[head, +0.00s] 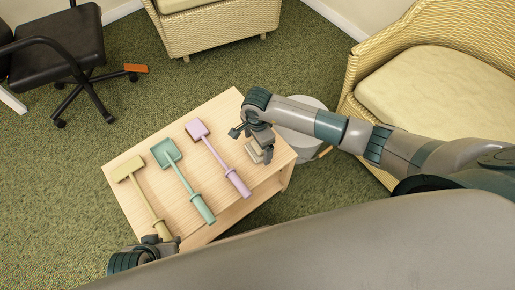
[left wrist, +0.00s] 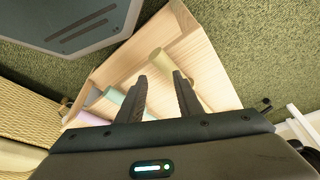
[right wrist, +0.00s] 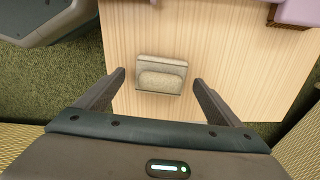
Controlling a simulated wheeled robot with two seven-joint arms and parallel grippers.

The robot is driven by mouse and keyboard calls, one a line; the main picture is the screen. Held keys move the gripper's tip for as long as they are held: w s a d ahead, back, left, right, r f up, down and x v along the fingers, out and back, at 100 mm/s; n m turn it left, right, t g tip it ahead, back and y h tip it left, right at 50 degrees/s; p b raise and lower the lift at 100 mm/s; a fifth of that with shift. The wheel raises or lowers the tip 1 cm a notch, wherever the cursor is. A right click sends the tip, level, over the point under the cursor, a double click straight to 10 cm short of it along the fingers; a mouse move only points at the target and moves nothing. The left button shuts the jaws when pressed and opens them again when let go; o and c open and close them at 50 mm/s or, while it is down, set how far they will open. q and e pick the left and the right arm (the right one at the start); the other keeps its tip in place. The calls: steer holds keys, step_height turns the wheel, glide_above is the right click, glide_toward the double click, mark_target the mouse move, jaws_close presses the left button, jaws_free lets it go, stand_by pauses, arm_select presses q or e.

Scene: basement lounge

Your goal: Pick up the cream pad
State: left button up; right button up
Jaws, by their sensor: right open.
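The cream pad (right wrist: 162,80) is a small block with a rounded raised part. It lies on the light wooden table (right wrist: 220,40), and in the head view it shows near the table's right side (head: 254,153), partly covered by my right gripper (head: 262,146). In the right wrist view my right gripper (right wrist: 160,77) is open and empty, its fingers on either side of the pad, apart from it. My left gripper (head: 168,243) is at the table's near left edge; in the left wrist view its fingers (left wrist: 159,76) are apart with nothing held.
Yellow (head: 141,190), teal (head: 183,181) and lilac (head: 216,157) long-handled tools lie on the table left of the pad. Wicker chairs stand behind (head: 220,30) and at right (head: 430,85). A black office chair (head: 62,45) stands at upper left.

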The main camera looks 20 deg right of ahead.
arm_select(q)
steer(key=shift+w, duration=0.15)
arm_select(e)
steer(key=shift+f, duration=0.8)
steer(key=c, duration=1.2)
steer(key=shift+o, duration=0.2)
steer(key=shift+w+r, duration=0.1)
steer(key=shift+r, duration=0.4)
step_height(320, 180, up, 3)
steer(key=shift+r, duration=0.2)
arm_select(q)
steer(key=shift+s+a, duration=0.25)
steer(key=shift+a, duration=0.05)
arm_select(e)
steer(key=s+d+r, duration=0.6)
steer(key=s+d, duration=0.2)
steer(key=shift+s+r, duration=0.25)
steer(key=shift+r, duration=0.1)
